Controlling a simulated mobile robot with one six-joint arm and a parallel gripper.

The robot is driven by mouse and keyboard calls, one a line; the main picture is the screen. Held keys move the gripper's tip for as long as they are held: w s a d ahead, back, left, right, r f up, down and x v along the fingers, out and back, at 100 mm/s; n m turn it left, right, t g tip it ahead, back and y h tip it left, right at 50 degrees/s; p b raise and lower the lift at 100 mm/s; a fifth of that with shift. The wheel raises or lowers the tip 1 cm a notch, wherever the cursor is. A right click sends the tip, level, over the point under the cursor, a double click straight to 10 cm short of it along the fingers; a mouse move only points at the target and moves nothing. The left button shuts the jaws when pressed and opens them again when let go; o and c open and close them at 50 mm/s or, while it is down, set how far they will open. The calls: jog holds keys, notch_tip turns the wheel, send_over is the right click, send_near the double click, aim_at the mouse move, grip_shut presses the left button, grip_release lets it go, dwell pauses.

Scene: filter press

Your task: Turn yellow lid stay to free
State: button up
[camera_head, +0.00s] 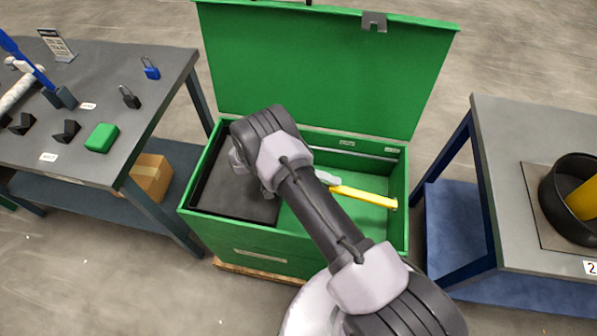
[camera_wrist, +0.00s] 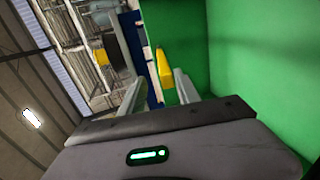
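The yellow lid stay (camera_head: 365,195) is a bar inside the green chest, at its right side, slanting down to a small knob near the right wall. It also shows in the wrist view (camera_wrist: 164,62), foreshortened against green. My gripper (camera_wrist: 160,80) is open, with two pale fingers apart. The stay appears in the gap between the fingertips, closer to the right finger; I cannot tell whether they touch it. In the head view my arm hides most of the gripper; a pale fingertip (camera_head: 329,178) shows at the stay's left end.
The green chest's lid (camera_head: 320,70) stands open at the back. A dark panel (camera_head: 235,195) covers the chest's left part. A table (camera_head: 130,75) with padlocks stands left; another table (camera_head: 510,135) with a black ring (camera_head: 560,215) stands right. Floor shows between them.

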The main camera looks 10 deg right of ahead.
jog(key=v, duration=0.9)
jog(key=shift+a, duration=0.2)
jog(key=shift+w, duration=0.15)
jog(key=s+d+r+t+y, duration=0.1)
jog(key=r+y, duration=0.2)
jog(key=r, duration=0.5)
jog(key=s+d+r+n+y, duration=0.1)
jog(key=d+r+y, duration=0.15)
jog(key=r, duration=0.55)
jog(key=s+r+t+y, duration=0.1)
jog(key=s+r+y, duration=0.15)
jog(key=r, duration=0.65)
jog(key=s+a+r+t+y, duration=0.1)
jog(key=s+r+t+y, duration=0.3)
jog(key=s, duration=0.3)
jog(key=s+a+r+m+t+y, duration=0.1)
jog(key=s+r+t+y, duration=0.3)
jog(key=s, duration=0.4)
jog(key=shift+s+t, duration=0.25)
jog(key=shift+t, duration=0.45)
